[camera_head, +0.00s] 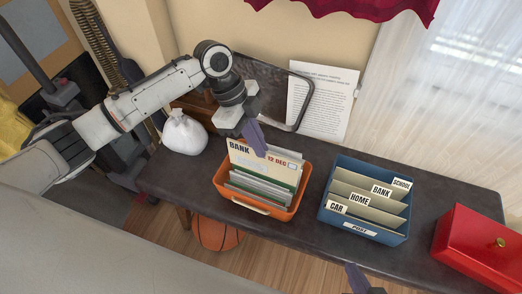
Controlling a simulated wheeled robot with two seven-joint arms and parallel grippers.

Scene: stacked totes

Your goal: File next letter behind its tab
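An orange tote (262,205) stands on the dark table with several letters upright in it. A blue box (334,221) marked POST stands to the right, with dividers tabbed CAR (336,208), HOME (360,200), BANK (382,190) and SCHOOL (402,184). My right gripper (357,278) shows only partly at the bottom edge.
A red box (478,245) stands at the table's right end. A white sack (184,133) is left of the tote. Behind are a dark metal frame (304,98) and a printed sheet (322,98). A basketball (216,234) lies below the table. A bare gap separates tote and blue box.

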